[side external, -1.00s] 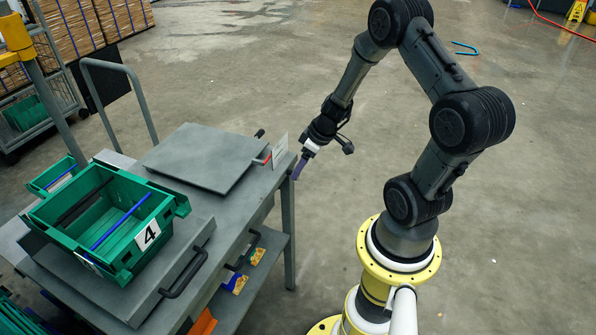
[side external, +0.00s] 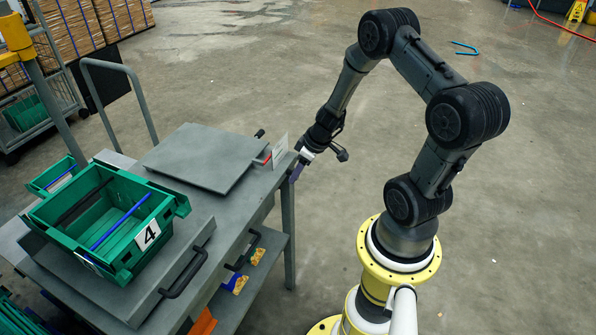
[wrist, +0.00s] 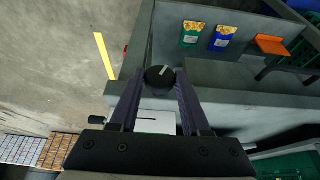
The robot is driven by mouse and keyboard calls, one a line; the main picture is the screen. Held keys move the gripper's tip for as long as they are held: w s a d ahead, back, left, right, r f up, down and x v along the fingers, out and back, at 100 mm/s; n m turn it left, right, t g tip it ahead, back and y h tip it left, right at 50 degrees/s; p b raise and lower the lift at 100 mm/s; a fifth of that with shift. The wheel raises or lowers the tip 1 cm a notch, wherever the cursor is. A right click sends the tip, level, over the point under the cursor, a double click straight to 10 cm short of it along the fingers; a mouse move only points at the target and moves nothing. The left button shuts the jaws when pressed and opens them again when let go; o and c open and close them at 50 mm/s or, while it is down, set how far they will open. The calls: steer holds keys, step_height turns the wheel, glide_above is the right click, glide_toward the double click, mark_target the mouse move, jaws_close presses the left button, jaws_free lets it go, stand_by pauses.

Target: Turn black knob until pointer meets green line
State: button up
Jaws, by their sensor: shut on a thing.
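The black knob (wrist: 158,82) shows in the wrist view between the tips of my purple fingers. A pale pointer mark on its face points up and to the right. My gripper (wrist: 160,78) is shut on the knob, with one finger on each side. In the side external view my gripper (side external: 296,171) is at the right front corner of the grey table (side external: 262,193), and the knob is hidden there. I cannot make out a green line in either current view.
A white card (side external: 280,150) stands by the table corner near my gripper. A grey slab (side external: 203,157) lies on the table, and a green crate (side external: 150,199) stands farther left. Snack packets (side external: 257,256) lie on the lower shelf.

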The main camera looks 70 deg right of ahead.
steer(key=shift+d+y, duration=0.1)
steer(key=shift+y, duration=0.2)
jaws_close()
steer(key=shift+d+f+m+t+y, duration=0.3)
steer(key=shift+m+t+y, duration=0.5)
steer(key=shift+y, duration=2.3)
steer(key=shift+d+f+m+t+y, duration=0.3)
steer(key=shift+m+y, duration=0.85)
steer(key=shift+y, duration=1.95)
steer(key=shift+d+f+m+t+y, duration=0.1)
steer(key=shift+f+m+t+y, duration=0.55)
steer(key=shift+y, duration=2.45)
steer(key=shift+r+m+t, duration=0.25)
steer(key=shift+m+t, duration=0.2)
steer(key=shift+m, duration=0.05)
steer(key=o, duration=1.2)
jaws_free()
steer(key=shift+a, duration=0.1)
steer(key=shift+c, duration=0.2)
steer(key=shift+r+g, duration=0.1)
steer(key=shift+g, duration=0.3)
